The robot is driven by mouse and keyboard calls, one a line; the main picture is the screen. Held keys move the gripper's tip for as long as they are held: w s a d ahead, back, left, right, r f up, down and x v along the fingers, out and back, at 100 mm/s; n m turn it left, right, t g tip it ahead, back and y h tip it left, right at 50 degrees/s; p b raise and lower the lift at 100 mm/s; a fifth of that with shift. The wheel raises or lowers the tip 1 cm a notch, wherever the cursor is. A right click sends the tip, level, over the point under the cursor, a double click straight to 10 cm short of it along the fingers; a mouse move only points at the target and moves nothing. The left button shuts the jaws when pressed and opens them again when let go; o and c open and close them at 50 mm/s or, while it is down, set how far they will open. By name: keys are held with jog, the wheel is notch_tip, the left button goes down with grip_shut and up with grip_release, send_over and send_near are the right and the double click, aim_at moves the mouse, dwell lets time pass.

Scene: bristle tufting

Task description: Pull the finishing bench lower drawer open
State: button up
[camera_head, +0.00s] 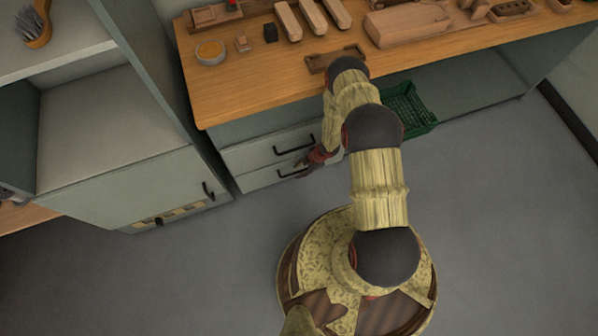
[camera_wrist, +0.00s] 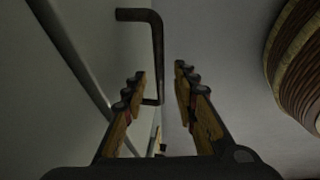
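The finishing bench (camera_head: 235,95) has two stacked grey drawers at its left end, each with a dark bar handle. The lower drawer (camera_head: 255,181) looks shut, and its handle (camera_head: 288,173) shows partly beside my gripper (camera_head: 301,166). In the wrist view a black bar handle (camera_wrist: 157,45) stands out from a pale drawer front (camera_wrist: 90,25). My gripper (camera_wrist: 160,75) is open, with one finger on each side of the bar's line. The bar's near end shows between the fingers. I see no finger clearly touching it.
The upper drawer handle (camera_head: 294,146) is just above my gripper. A green crate (camera_head: 405,108) sits under the bench, right of my arm. A grey cabinet (camera_head: 120,170) stands at left. Wooden blocks lie on the bench top. The floor (camera_head: 500,230) in front is clear.

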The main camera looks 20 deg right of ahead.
jog(key=shift+w+a+f, duration=0.15)
jog(key=shift+a+f, duration=0.1)
jog(key=shift+f, duration=0.25)
jog(key=c, duration=0.3)
jog(key=c, duration=0.4)
grip_shut()
